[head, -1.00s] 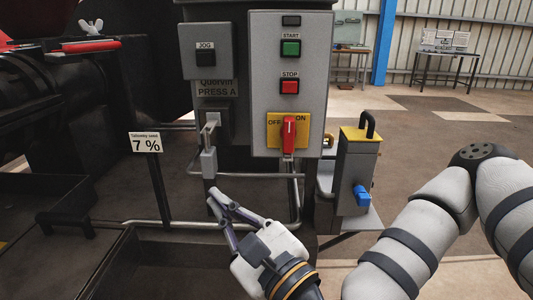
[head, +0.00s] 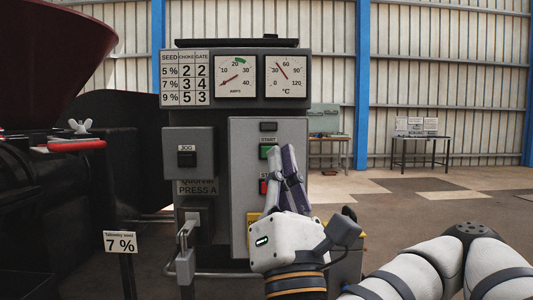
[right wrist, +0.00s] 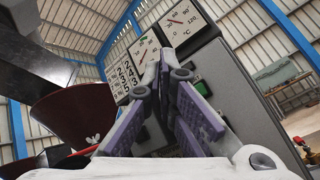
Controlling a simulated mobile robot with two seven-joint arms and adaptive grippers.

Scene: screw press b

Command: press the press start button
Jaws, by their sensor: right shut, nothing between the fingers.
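The green START button (head: 266,152) is on the grey control panel (head: 240,140) of the press, partly covered by my right fingers in the head view. My right gripper (head: 289,150) is shut and empty. Its fingers point upward, with the tips just right of the button in the picture; I cannot tell the gap in depth. The red STOP button (head: 263,187) is below START, also partly covered. The wrist view shows the purple-padded fingers (right wrist: 160,65) in front of the panel, hiding much of it. My left gripper is out of view.
A JOG button box (head: 187,158) is left of the panel. An amps gauge (head: 235,82) and a temperature gauge (head: 286,78) sit above. The yellow switch plate (head: 253,218) is mostly hidden behind my gripper. Open floor lies to the right.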

